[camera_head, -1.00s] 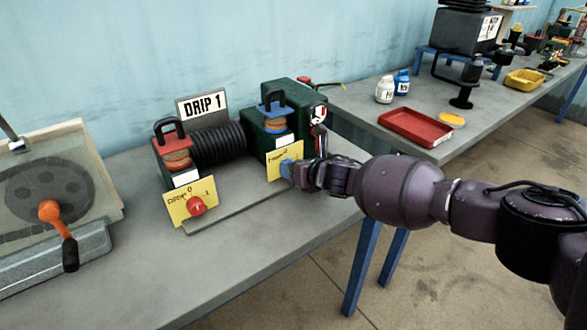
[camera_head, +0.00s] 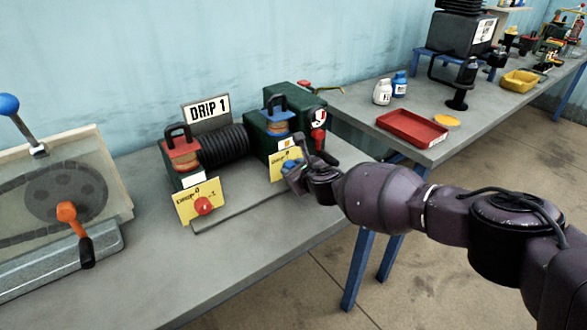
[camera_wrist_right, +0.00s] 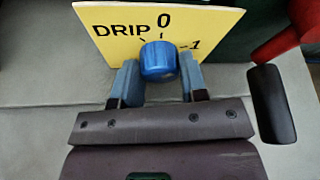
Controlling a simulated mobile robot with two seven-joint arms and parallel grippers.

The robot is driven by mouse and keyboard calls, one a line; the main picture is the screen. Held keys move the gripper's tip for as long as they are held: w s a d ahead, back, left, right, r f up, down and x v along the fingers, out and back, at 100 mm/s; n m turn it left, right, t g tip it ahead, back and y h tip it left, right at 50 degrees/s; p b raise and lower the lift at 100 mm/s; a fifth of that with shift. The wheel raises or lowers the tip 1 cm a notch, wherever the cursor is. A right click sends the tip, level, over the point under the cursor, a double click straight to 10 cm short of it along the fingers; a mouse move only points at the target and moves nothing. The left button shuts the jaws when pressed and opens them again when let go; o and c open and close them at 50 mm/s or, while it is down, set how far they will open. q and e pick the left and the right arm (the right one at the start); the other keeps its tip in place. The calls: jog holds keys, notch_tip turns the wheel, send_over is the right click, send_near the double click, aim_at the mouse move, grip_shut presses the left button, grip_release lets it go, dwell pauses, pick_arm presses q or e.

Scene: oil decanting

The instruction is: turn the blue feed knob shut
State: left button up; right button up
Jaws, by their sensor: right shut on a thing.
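The blue feed knob (camera_wrist_right: 158,60) sits on a yellow card (camera_wrist_right: 112,18) printed "DRIP", "0" and "-1", seen close up in the right wrist view. My right gripper (camera_wrist_right: 159,72) has one finger on each side of the knob and is shut on it. I cannot make out a pointer mark on the knob. In the head view my right gripper (camera_head: 292,168) reaches in from the right at the green drip unit (camera_head: 265,143) and partly hides the knob. My left gripper is not in view.
A red knob (camera_head: 203,206) on another yellow card stands to the left. A black bellows (camera_head: 224,145) joins the units. A black-handled red lever (camera_wrist_right: 273,100) is close to the gripper's right. A red tray (camera_head: 412,128) lies on the right-hand table.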

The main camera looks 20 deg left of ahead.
jog(key=shift+n+t, duration=0.3)
jog(key=shift+f, duration=0.1)
dwell(0.3)
jog(key=o, duration=0.9)
